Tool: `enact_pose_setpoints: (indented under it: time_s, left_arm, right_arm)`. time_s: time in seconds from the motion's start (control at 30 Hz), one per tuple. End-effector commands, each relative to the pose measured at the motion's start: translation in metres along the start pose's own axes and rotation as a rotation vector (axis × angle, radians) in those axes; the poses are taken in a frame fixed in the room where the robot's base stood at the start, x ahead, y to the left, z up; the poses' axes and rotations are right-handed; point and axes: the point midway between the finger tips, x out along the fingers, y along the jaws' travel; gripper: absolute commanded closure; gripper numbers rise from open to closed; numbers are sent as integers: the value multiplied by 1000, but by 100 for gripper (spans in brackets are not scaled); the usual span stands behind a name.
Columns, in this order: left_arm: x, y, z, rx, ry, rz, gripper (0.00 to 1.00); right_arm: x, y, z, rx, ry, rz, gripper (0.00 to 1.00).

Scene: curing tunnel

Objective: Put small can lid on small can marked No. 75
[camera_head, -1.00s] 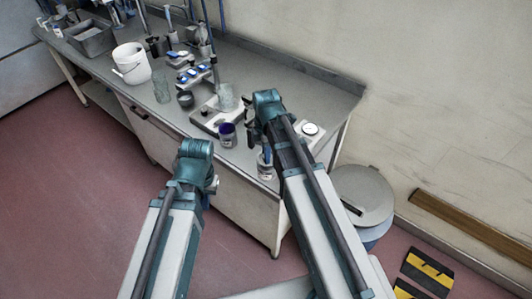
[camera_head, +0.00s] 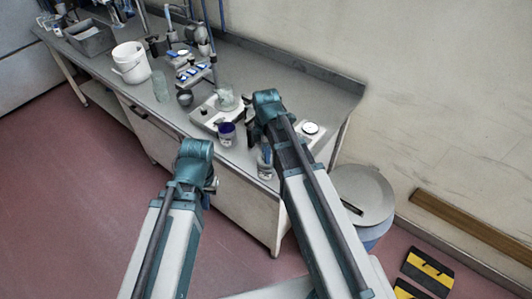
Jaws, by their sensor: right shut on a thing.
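A small open can with dark blue-violet contents (camera_head: 226,135) stands upright on the bench near its front edge. A second small labelled can (camera_head: 264,168), with blue at its top, stands to its right, partly behind my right arm. No number is legible on either. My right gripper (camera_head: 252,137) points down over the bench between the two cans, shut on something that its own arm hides. I cannot make out a lid there. My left gripper (camera_head: 212,186) is in front of the bench edge, mostly hidden behind its wrist; its jaws are not readable.
A pale instrument with a glass beaker (camera_head: 227,98) stands behind the blue can. Left are a small dark cup (camera_head: 185,98), a glass jar (camera_head: 160,86) and a white bucket (camera_head: 131,62). A lidded drum (camera_head: 362,196) stands at right.

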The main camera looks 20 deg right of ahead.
Motion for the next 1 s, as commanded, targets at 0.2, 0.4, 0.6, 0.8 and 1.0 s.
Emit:
enact_pose_setpoints:
  time_s: [0.2,0.4,0.6,0.8,1.0]
  left_arm:
    - [0,0,0,0,0,0,100]
    - [2,0,0,0,0,0,100]
    - [6,0,0,0,0,0,100]
    - [6,1,0,0,0,0,100]
    - [6,0,0,0,0,0,100]
  right_arm:
    - [0,0,0,0,0,0,100]
    - [2,0,0,0,0,0,100]
    - [6,0,0,0,0,0,100]
    - [6,0,0,0,0,0,100]
    - [6,0,0,0,0,0,100]
